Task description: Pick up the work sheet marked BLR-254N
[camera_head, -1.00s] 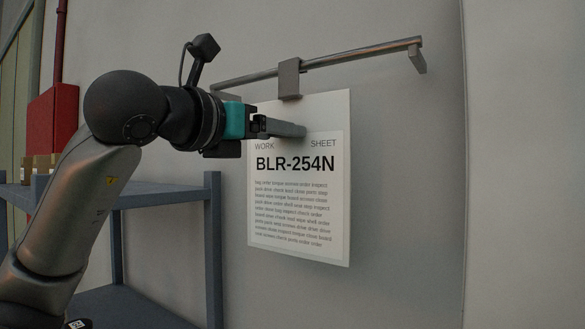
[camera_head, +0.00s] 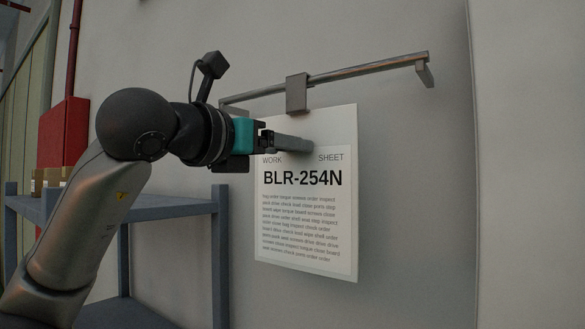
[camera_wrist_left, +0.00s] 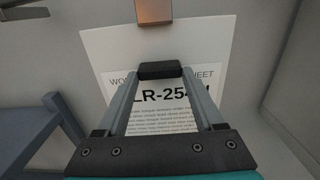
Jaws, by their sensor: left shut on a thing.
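The work sheet marked BLR-254N (camera_head: 306,230) is a white page on a pale board. It hangs upright by its top edge from a grey clip (camera_head: 297,93) on a metal rail (camera_head: 370,68). My left gripper (camera_head: 305,146) is across the upper part of the sheet, just above the printed heading, and is shut on the sheet. My right gripper is not in view.
A blue-grey shelf (camera_head: 160,207) with small boxes (camera_head: 50,178) stands at the left, under my left arm. A red cabinet (camera_head: 64,138) is on the wall behind it. The wall (camera_head: 420,200) to the right of the sheet is clear.

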